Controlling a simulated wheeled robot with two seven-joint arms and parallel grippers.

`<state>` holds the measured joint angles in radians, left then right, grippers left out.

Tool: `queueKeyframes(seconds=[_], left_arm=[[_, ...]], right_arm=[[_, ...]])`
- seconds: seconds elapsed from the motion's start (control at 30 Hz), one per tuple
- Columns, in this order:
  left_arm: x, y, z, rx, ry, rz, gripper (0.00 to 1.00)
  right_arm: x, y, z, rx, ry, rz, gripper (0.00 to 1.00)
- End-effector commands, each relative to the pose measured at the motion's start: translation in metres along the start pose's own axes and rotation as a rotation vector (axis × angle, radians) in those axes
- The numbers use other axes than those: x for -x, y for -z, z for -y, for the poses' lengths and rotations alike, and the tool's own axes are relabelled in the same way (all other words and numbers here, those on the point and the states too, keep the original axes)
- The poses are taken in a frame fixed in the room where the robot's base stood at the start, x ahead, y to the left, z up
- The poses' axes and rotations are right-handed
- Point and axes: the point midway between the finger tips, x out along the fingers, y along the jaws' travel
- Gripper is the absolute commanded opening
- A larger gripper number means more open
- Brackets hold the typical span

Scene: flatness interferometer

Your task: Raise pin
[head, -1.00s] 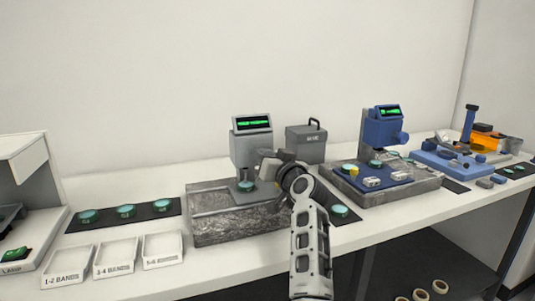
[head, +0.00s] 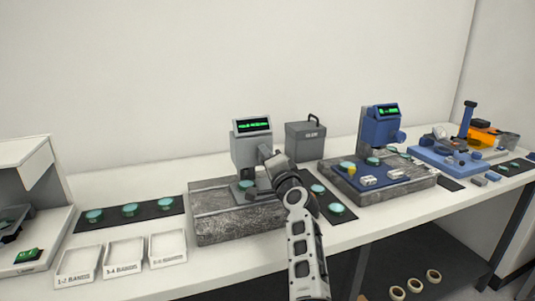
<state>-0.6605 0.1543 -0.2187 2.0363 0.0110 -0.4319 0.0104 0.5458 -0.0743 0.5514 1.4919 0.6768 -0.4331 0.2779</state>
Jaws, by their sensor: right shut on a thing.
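The grey gauge (head: 245,151) stands on a grey stone base (head: 212,218), with a lit green display on its head. A teal disc (head: 245,185) lies under the head. My right gripper (head: 264,157) is at the right side of the gauge column, with my arm reaching up from the lower right. It is shut on a small part there, apparently the pin. My fingers and wrist hide the pin, so I cannot see its height. My left gripper is not in view.
Three teal discs lie on a dark mat (head: 71,226) at left, behind three labelled trays (head: 124,258). Two discs lie on a mat (head: 346,219) right of my wrist. A grey box (head: 305,142) and a blue gauge (head: 381,128) stand farther right.

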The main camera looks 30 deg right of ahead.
Motion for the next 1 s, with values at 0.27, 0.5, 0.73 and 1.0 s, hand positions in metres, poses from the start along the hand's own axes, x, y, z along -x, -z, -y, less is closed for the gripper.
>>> queueKeyframes(seconds=[0.27, 0.5, 0.73, 1.0], left_arm=[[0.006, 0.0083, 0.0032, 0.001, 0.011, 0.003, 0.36], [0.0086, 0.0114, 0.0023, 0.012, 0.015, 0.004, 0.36], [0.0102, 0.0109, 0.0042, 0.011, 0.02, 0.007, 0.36], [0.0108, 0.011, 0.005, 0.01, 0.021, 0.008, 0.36]], right_arm=[[-0.0001, -0.001, 0.0011, -0.246, -0.006, -0.024, 0.15], [0.0001, -0.0015, 0.0002, -0.402, -0.007, -0.041, 0.15], [0.0002, -0.0012, -0.0007, -0.487, -0.008, -0.052, 0.15], [0.0002, -0.0013, -0.0014, -0.52, -0.007, -0.056, 0.15]])
